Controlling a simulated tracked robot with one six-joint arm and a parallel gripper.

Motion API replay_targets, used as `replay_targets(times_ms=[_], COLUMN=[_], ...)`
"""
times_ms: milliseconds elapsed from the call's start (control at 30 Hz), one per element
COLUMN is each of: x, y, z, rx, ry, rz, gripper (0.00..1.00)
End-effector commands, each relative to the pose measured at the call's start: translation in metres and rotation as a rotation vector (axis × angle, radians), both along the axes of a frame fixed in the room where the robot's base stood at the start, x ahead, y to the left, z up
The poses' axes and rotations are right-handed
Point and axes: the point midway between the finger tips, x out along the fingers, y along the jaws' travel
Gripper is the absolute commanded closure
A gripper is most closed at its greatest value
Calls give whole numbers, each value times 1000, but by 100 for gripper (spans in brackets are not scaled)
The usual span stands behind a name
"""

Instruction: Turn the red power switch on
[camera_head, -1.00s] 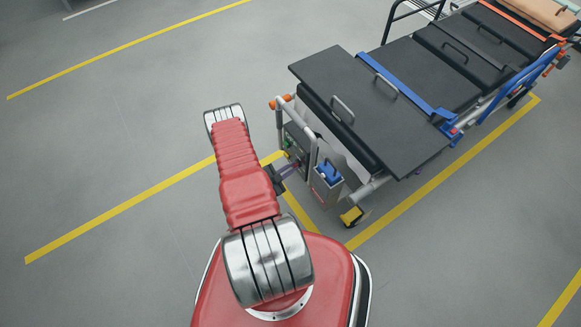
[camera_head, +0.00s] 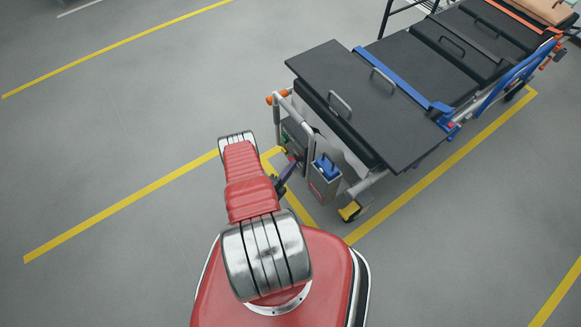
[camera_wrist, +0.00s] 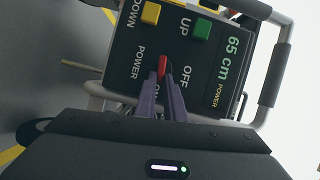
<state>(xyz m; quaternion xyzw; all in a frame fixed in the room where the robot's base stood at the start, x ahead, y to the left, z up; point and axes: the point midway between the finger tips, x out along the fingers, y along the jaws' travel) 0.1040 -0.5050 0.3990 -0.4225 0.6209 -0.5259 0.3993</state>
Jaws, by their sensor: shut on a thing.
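The red power switch (camera_wrist: 162,67) shows in the wrist view on a dark control panel (camera_wrist: 126,52). My gripper (camera_wrist: 166,74) is shut on the switch, with its purple fingers on either side of it. The fingers partly cover the switch and the ON label below it; the OFF label and POWER lettering are readable. A display (camera_wrist: 226,72) beside them shows a green "65 cm" and "POWER". In the head view my gripper (camera_head: 291,167) reaches the panel (camera_head: 293,137) at the stretcher's near end; the switch cannot be made out there.
The yellow DOWN button (camera_wrist: 151,13) and green UP button (camera_wrist: 201,29) sit close by on the panel. A grey rail (camera_wrist: 272,85) runs beside it. The stretcher (camera_head: 345,85) stands to the right, a blue-topped box (camera_head: 325,180) below its end. Floor at left is clear.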

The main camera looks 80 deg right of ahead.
Motion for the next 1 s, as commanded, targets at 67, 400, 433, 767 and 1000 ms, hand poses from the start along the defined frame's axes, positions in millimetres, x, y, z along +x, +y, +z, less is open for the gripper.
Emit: replay_targets(times_ms=[67,400,433,767,1000], x=[-3,-3,-3,-4,-3], y=[3,3,2,3,2], z=[-4,-6,-6,-6,-6], rx=[-26,-91,-93,-94,-96], ry=[-33,-111,-114,-116,-116], rz=[-3,-5,-6,-7,-4], gripper=[100,100,100,100,76])
